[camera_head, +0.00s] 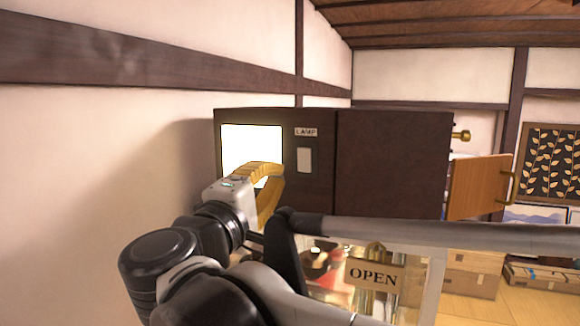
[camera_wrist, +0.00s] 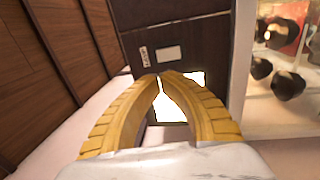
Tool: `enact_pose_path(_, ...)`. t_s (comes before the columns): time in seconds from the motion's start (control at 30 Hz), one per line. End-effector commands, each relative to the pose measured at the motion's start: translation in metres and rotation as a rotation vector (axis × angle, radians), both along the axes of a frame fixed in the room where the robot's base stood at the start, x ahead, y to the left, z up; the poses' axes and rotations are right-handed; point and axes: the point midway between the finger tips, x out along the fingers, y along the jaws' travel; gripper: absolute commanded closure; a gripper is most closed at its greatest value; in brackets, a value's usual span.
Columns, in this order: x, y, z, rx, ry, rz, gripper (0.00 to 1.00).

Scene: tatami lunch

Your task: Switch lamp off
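The lamp panel (camera_head: 252,137) glows bright white on the front of a dark wooden cabinet. To its right is a pale rocker switch (camera_head: 304,160) under a label reading LAMP (camera_head: 306,132). My gripper (camera_head: 276,170) has yellow ribbed fingers and is in front of the lamp panel, left of and slightly below the switch in the head view. In the wrist view the fingertips (camera_wrist: 160,75) come together with nothing held. The switch (camera_wrist: 170,52) shows just beyond the tips, and the lit panel (camera_wrist: 194,79) shows behind and between the fingers. Contact with the switch is not visible.
The dark cabinet (camera_head: 390,165) stands out from the white wall (camera_head: 90,180). A small wooden door (camera_head: 480,187) hangs open at its right. Below is a glass case with an OPEN sign (camera_head: 374,275). Boxes (camera_head: 470,275) stand on the floor at right.

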Motion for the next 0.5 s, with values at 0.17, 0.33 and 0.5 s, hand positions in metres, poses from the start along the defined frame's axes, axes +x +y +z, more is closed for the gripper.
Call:
enact_pose_path(0.17,0.033,-0.014,0.008,0.001,0.000,-0.005,1.00)
enact_pose_path(0.33,0.068,-0.026,0.013,0.001,0.000,-0.005,1.00)
enact_pose_path(0.5,0.096,-0.036,0.017,0.000,0.000,-0.003,1.00)
